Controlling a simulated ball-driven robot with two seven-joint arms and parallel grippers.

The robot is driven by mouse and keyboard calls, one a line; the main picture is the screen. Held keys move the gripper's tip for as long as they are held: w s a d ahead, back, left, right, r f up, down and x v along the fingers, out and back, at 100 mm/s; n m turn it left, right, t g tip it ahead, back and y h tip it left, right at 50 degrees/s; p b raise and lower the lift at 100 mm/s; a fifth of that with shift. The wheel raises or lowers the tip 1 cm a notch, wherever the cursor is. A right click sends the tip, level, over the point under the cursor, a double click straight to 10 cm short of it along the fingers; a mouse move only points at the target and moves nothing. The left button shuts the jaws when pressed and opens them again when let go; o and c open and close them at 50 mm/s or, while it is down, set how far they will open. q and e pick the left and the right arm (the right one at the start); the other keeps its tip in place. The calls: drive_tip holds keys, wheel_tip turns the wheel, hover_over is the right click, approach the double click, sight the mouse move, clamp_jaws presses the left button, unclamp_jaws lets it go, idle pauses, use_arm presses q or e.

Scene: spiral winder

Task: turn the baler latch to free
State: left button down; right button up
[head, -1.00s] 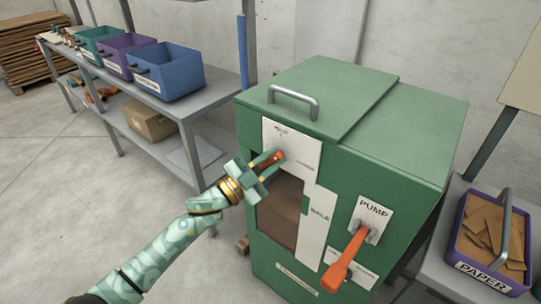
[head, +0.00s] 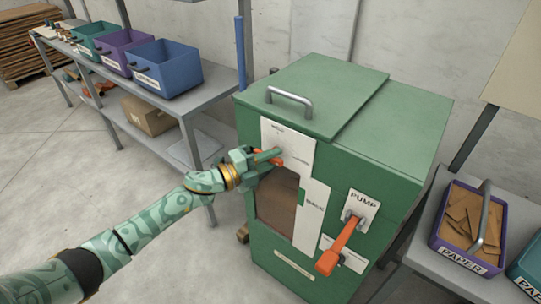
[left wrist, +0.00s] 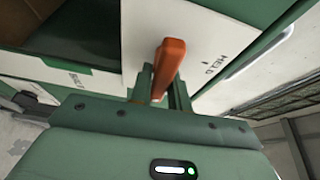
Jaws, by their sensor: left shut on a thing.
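The green baler (head: 345,145) stands in front of me. The orange latch lever (head: 270,155) sits on a white plate (head: 298,150) at its upper front left and points left, close to level. My left gripper (head: 262,158) is shut on the lever. In the left wrist view the orange lever (left wrist: 168,66) stands between the fingers (left wrist: 160,95), beside a "HELD" mark on the plate. The plate's second mark, on the right in the head view, is too small to read. My right gripper is out of view.
An orange pump handle (head: 336,246) slants down and outward from the baler's front, right of the latch. A purple paper bin (head: 459,245) stands on a bench at right. A shelf with teal, purple and blue bins (head: 165,70) is at back left. Floor at left is clear.

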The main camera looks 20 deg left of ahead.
use_arm(q)
drive_tip(key=shift+f+m, duration=0.1)
drive_tip(key=shift+m, duration=0.2)
idle(0.4)
drive_tip(key=c, duration=1.4)
unclamp_jaws()
drive_tip(key=shift+o, duration=0.2)
drive_tip(key=p+v, duration=0.2)
drive_tip(key=v, duration=1.4)
drive_tip(key=shift+s+r, duration=0.2)
drive_tip(key=shift+r, duration=0.05)
drive_tip(key=shift+a, duration=0.15)
